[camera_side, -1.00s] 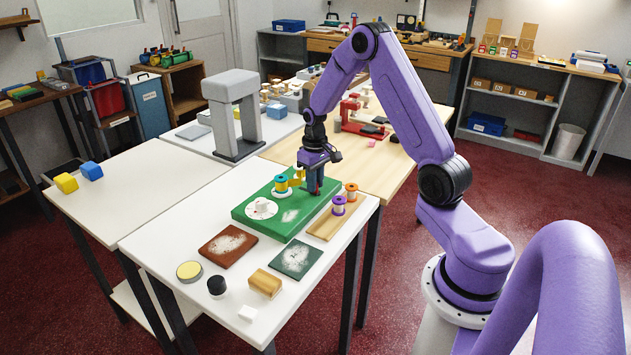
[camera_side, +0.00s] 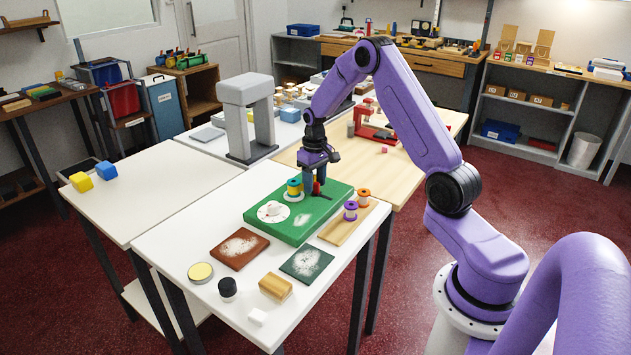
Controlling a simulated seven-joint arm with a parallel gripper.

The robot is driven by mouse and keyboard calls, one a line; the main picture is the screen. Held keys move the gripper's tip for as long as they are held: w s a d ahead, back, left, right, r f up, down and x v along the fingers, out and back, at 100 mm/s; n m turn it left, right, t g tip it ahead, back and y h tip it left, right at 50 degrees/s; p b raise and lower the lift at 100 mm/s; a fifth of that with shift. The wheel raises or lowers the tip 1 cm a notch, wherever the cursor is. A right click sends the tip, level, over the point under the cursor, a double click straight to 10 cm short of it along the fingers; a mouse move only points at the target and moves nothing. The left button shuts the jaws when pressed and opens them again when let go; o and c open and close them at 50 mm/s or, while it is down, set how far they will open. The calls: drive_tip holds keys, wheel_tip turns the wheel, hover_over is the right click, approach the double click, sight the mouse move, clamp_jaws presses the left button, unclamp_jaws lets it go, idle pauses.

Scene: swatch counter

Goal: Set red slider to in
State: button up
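A green board (camera_side: 306,231) lies on the white table. My gripper (camera_side: 315,191) points down over its back part, with the fingertips low at the board. A small red piece, apparently the red slider (camera_side: 317,187), shows between the dark fingers. They partly hide it, and I cannot tell whether they press on it. A short dark slot (camera_side: 325,197) shows just right of the fingers. A teal and yellow spool (camera_side: 294,187) stands on the board close to the left of my gripper.
A white dial (camera_side: 273,213) sits at the board's left. A wooden strip with a purple spool (camera_side: 350,211) and an orange spool (camera_side: 363,197) lies to the right. Brown (camera_side: 240,248) and dark green (camera_side: 307,264) swatches lie in front. A grey arch (camera_side: 240,98) stands behind.

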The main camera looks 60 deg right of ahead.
drive_tip(key=shift+r, duration=0.1)
wheel_tip(320, 180, up, 17)
idle(0.6)
drive_tip(key=shift+s+r, duration=0.1)
drive_tip(key=s+a+n, duration=0.3)
drive_tip(key=s+a, duration=0.2)
drive_tip(key=a, duration=0.6)
drive_tip(key=s+a+n, duration=0.4)
drive_tip(key=s+a, duration=0.2)
drive_tip(key=a, duration=0.5)
drive_tip(key=s+a+f+n, duration=0.1)
drive_tip(key=s+a+n, duration=0.1)
drive_tip(key=s, duration=0.9)
drive_tip(key=s+a+f+n, duration=0.2)
drive_tip(key=s+n, duration=0.3)
drive_tip(key=s, duration=0.6)
drive_tip(key=shift+s+a, duration=0.15)
drive_tip(key=shift+s, duration=0.2)
drive_tip(key=shift+r, duration=0.1)
idle(0.4)
